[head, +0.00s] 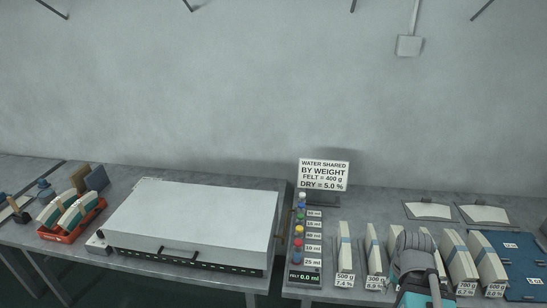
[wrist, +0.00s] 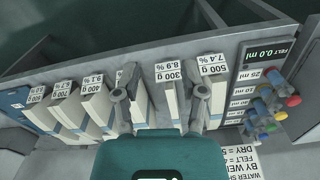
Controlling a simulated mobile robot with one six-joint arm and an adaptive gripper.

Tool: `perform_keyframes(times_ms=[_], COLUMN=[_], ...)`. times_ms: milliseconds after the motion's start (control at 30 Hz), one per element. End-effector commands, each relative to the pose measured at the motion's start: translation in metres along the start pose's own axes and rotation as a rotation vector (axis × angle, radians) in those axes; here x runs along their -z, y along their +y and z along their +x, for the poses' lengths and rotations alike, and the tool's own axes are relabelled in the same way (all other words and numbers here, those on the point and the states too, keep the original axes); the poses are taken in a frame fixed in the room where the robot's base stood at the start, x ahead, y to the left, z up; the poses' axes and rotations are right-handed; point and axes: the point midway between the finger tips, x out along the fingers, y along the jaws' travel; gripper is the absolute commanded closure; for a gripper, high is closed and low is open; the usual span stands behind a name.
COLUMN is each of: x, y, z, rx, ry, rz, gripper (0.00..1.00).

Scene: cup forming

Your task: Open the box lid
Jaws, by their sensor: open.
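The large flat grey box with its pale lid (head: 200,217) stands on the left bench in the head view. The lid lies flat and looks shut. A dark bar handle (head: 179,254) shows at its front edge. My gripper (head: 412,262) is well to the right of the box, over the row of labelled blocks on the right bench. In the wrist view my gripper (wrist: 163,92) is open, with the 300 g block (wrist: 171,100) showing between its fingers; I cannot tell whether they touch it. The box is not in the wrist view.
More labelled blocks (head: 458,260) stand close around my gripper. A sign (head: 323,174) and a dosing panel with coloured knobs (head: 299,232) stand between the box and the blocks. An orange tray (head: 66,235) sits left of the box. A blue board (head: 520,262) lies far right.

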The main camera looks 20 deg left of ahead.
Motion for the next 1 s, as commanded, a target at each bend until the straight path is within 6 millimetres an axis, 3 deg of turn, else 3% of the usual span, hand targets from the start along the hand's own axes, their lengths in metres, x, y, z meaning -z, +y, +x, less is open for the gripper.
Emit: perform_keyframes(times_ms=[267, 467, 667, 1000], x=[0.002, 0.011, 0.026, 0.053], y=[-0.003, -0.017, -0.043, -0.103], z=[0.002, 0.008, 0.017, 0.03], rx=[-0.009, -0.059, -0.153, -0.333], ry=[0.002, 0.014, 0.04, 0.113], rz=[-0.012, -0.068, -0.17, -0.373], gripper=[0.46, 0.46, 0.46, 0.46])
